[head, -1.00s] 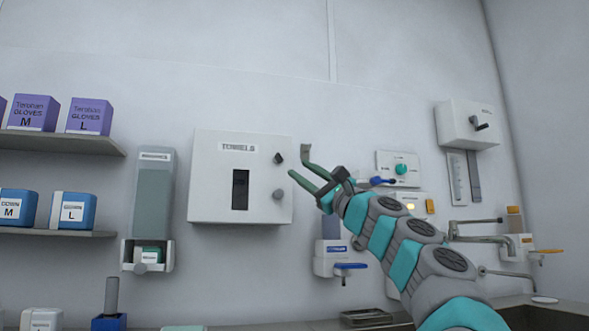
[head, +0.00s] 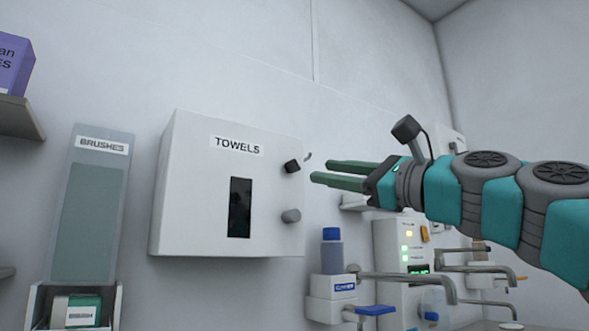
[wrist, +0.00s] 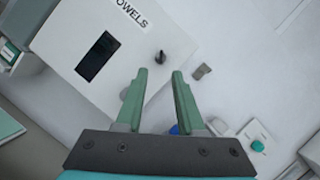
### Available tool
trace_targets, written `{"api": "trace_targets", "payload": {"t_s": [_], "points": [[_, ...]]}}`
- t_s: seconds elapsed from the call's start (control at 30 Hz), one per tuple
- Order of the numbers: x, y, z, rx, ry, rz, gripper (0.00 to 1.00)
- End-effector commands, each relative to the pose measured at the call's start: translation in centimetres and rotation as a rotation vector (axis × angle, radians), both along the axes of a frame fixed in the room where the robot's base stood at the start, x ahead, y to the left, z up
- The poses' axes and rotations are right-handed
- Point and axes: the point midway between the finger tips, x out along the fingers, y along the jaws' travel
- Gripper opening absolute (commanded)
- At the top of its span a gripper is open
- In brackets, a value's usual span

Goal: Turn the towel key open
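The white towel dispenser (head: 190,190), labelled TOWELS, is on the wall left of centre in the head view. Its small dark key (head: 291,166) is at the upper right of the front, above a grey round knob (head: 291,216). My gripper (head: 320,171) is to the right of the key, pointing left at about its height. In the wrist view the dispenser (wrist: 70,25) is at upper left, and the key (wrist: 160,57) appears just beyond my gripper (wrist: 160,72), between the lines of the fingers. The fingers are apart with nothing between them. The left finger partly hides the knob.
A brush dispenser (head: 90,210) hangs left of the towel box. Below my arm are a soap dispenser (head: 333,285) with a blue lever, metal taps (head: 410,278) and a panel with lights (head: 390,250). A small grey wall piece (wrist: 202,71) is right of the key.

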Motion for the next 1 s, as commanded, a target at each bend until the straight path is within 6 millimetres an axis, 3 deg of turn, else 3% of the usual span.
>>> {"api": "trace_targets", "payload": {"t_s": [0.6, 0.93, 1.0], "points": [[4.5, 4.8, 2.3, 0.002, -0.004, -0.002, 0.38], [4.8, 5.3, 2.3, 0.002, -0.003, -0.001, 0.38], [4.8, 5.3, 2.3, 0.002, -0.003, -0.001, 0.32]]}}
